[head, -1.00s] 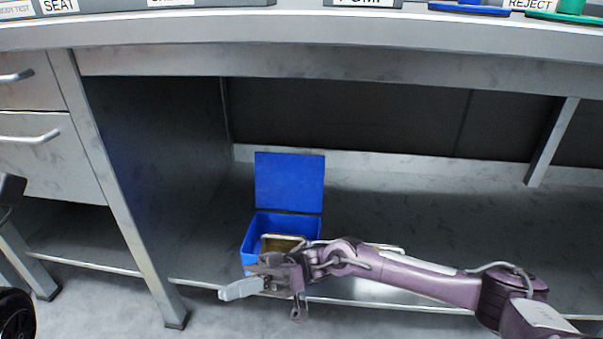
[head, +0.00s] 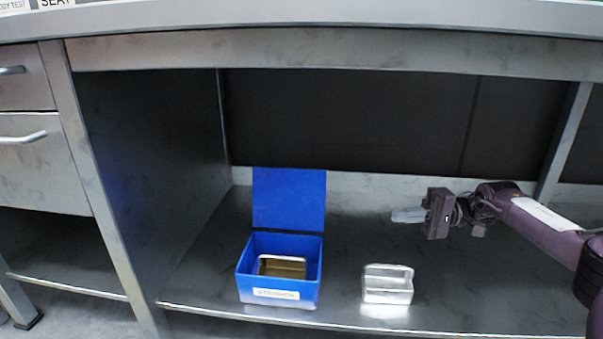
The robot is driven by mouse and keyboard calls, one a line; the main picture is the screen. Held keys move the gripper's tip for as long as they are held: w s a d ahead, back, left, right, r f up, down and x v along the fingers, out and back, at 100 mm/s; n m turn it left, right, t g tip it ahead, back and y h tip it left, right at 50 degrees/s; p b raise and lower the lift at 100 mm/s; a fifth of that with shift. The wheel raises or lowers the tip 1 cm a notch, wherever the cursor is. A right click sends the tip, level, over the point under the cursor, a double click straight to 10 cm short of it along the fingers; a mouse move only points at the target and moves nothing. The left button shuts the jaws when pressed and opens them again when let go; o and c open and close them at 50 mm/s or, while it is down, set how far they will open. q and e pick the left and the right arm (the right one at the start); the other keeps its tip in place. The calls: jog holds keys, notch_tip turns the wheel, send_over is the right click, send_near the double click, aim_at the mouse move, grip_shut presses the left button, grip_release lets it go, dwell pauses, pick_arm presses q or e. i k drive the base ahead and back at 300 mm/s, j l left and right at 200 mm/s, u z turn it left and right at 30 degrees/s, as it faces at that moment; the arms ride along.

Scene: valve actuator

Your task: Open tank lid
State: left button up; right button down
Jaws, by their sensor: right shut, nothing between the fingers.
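A blue box (head: 280,295) stands on the lower shelf under the bench, left of centre. Its blue lid (head: 289,199) stands upright at the back edge, so the box is open. A small metal tray with a brownish inside (head: 281,267) sits in the box. My right gripper (head: 398,216) is over the shelf to the right of the box, apart from it, pointing left. It is shut with nothing held. My left gripper is not in view.
A clear or silvery open container (head: 387,286) stands on the shelf (head: 480,300) right of the blue box. The bench edge (head: 330,50) runs above the shelf. Drawers (head: 40,165) and a metal leg (head: 105,200) are at the left.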

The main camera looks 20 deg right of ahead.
aim_at(292, 198)
jog(key=i, duration=0.95)
